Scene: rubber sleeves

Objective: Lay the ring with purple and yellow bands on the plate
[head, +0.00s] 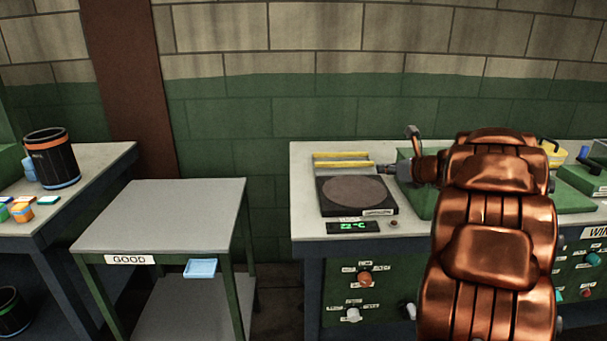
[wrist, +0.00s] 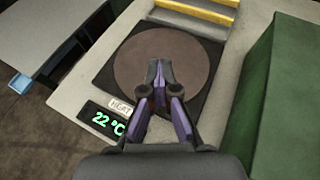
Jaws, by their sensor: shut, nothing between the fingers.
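The plate is a round brown disc (head: 352,191) on a flat black heater on the bench. It also shows in the wrist view (wrist: 135,62), under and beyond my fingers. My gripper (head: 383,168) is above the far right part of the heater in the head view. In the wrist view its fingertips (wrist: 159,78) are together and empty, over the disc. I cannot make out a ring with purple and yellow bands in either view. The fingers themselves look purple and dark grey.
Yellow bars (head: 342,159) lie behind the heater, and a green block (wrist: 282,95) stands to its right. A green readout (head: 353,226) is in front. A grey table marked GOOD (head: 165,215) is bare on top. Small coloured pieces (head: 22,212) and a black can (head: 52,160) stand far left.

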